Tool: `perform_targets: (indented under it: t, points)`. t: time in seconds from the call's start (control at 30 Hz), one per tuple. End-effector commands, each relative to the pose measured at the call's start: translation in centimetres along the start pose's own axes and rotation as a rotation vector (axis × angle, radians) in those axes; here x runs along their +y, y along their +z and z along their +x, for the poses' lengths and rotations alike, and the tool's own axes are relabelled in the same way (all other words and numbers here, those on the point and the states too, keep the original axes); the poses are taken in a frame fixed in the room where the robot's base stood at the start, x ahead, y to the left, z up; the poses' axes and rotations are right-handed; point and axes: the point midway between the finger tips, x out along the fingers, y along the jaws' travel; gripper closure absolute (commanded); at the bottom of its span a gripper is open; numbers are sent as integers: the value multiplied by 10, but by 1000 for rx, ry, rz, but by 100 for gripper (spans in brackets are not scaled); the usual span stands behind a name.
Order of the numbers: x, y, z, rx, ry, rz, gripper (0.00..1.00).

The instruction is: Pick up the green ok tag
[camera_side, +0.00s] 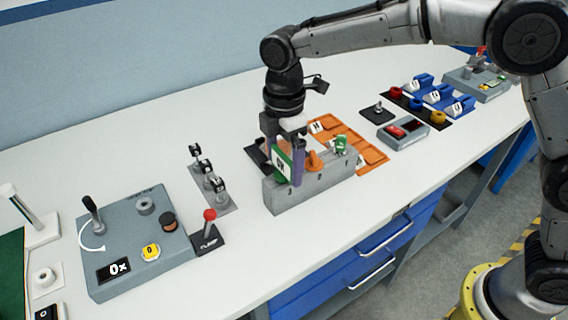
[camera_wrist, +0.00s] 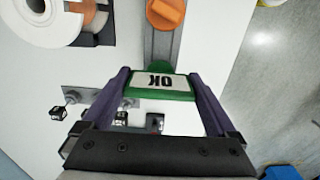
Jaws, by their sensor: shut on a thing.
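The green OK tag (camera_wrist: 160,82) has a white face with black letters. It sits between the two purple fingers of my gripper (camera_wrist: 161,92), which is shut on its side edges. In the side view the tag (camera_side: 282,163) shows at the left end of the grey block (camera_side: 318,188), under my gripper (camera_side: 285,152). I cannot tell whether its lower end touches the block.
An orange piece (camera_side: 314,160) and another green piece (camera_side: 340,145) stand along the block. Orange trays (camera_side: 370,152) lie behind it. A red-knobbed lever (camera_side: 209,225) and a grey control box (camera_side: 140,240) are to the left. The table front is clear.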

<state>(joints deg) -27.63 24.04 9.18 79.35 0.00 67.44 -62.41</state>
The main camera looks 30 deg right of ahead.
Motion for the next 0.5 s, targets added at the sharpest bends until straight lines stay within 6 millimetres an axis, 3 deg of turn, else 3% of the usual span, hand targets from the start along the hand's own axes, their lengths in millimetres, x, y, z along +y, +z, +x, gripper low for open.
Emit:
perform_targets:
  t: [0.17,0.5]
  points:
    - [-1,1,-26,2,4,0,60]
    - [-61,32,-91,2,4,0,60]
